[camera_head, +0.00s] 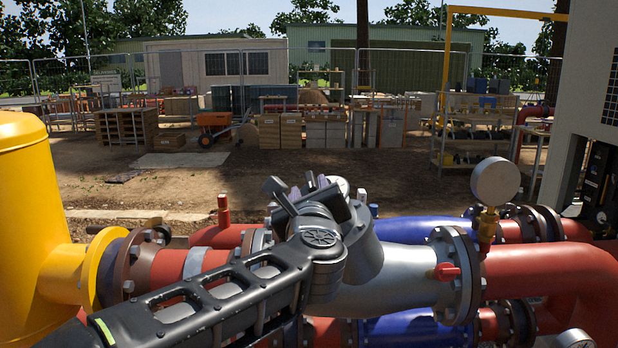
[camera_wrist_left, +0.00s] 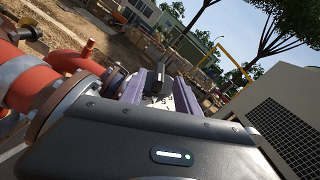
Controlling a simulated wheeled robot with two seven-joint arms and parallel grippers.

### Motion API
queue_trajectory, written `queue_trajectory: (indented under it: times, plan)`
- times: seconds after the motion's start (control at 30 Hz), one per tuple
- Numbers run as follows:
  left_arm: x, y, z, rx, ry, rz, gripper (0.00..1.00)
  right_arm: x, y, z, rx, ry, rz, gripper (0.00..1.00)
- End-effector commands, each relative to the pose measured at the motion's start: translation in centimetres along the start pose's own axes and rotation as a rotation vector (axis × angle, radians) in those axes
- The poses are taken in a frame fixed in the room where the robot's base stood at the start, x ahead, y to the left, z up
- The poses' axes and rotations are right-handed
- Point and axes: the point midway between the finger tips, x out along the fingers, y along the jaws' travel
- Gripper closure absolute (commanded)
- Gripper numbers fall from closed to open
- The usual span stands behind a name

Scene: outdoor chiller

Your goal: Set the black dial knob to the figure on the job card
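My left gripper (camera_head: 308,192) is raised in front of the pipework in the head view, at the end of my black arm. A dark control panel (camera_head: 598,185) sits on the pale cabinet at the right edge of the head view, well to the right of the gripper. It is cut off and small, and I cannot make out the black dial knob on it. I cannot identify the job card. My right gripper is not in view.
Red and blue pipes with grey flanges (camera_head: 455,275) run across the front. A yellow vessel (camera_head: 30,220) fills the left. Open dirt ground and shelving (camera_head: 478,130) lie behind.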

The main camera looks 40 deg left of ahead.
Motion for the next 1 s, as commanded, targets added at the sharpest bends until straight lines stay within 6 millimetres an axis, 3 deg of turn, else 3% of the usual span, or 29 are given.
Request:
queue_trajectory:
  times: [0.43, 0.8, 1.0]
  plan:
    - [6.3, 0.0, 0.1, 0.0, 0.002, 0.001, 0.62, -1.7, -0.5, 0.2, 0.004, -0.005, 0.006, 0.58]
    - [6.9, 0.0, 0.0, 0.0, 0.0, 0.0, 0.62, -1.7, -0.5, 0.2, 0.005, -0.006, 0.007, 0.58]
    - [6.9, 0.0, 0.0, 0.0, 0.0, 0.0, 0.78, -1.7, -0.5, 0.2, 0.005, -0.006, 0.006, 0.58]
